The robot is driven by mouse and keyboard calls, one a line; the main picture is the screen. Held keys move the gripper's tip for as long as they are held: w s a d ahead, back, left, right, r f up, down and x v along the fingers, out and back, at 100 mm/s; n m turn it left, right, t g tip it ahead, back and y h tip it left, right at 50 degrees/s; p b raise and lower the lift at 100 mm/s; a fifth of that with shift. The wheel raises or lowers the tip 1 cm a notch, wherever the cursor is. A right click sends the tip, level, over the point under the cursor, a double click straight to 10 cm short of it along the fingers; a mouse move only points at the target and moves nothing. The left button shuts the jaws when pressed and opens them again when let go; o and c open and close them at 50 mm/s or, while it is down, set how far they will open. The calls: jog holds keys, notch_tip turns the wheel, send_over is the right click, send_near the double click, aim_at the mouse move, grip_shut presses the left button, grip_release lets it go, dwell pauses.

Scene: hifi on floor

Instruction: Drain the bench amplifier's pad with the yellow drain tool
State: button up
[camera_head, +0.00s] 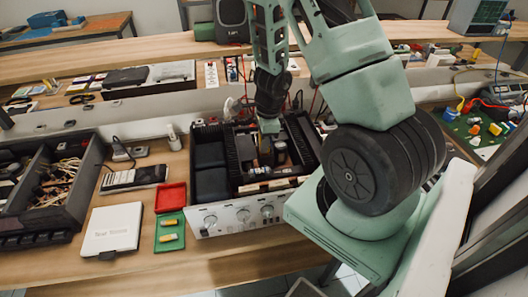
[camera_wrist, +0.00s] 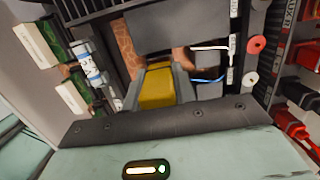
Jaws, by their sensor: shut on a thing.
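The bench amplifier (camera_head: 240,216) stands open-topped in the middle of the bench, with a silver front panel and round knobs. My gripper (camera_head: 268,127) points down into its open case. In the wrist view my gripper (camera_wrist: 158,88) is shut on the yellow drain tool (camera_wrist: 157,86), a yellow block between the two grey fingers. The tool's far end is hidden beneath a dark grey block (camera_wrist: 165,32). Copper-brown parts show on both sides of it. I cannot make out the pad or tell whether the tool touches it.
Close around the gripper are a white-and-blue cylinder (camera_wrist: 92,66), green-and-white blocks (camera_wrist: 40,45), thin wires and red connectors (camera_wrist: 292,124). Left of the amplifier are a red tray (camera_head: 171,197), a green tray (camera_head: 169,242), a white box (camera_head: 112,228) and a dark divided bin (camera_head: 88,190).

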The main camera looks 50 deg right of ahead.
notch_tip(320, 180, up, 8)
jog(key=p, duration=0.7)
dwell(0.5)
dwell(0.5)
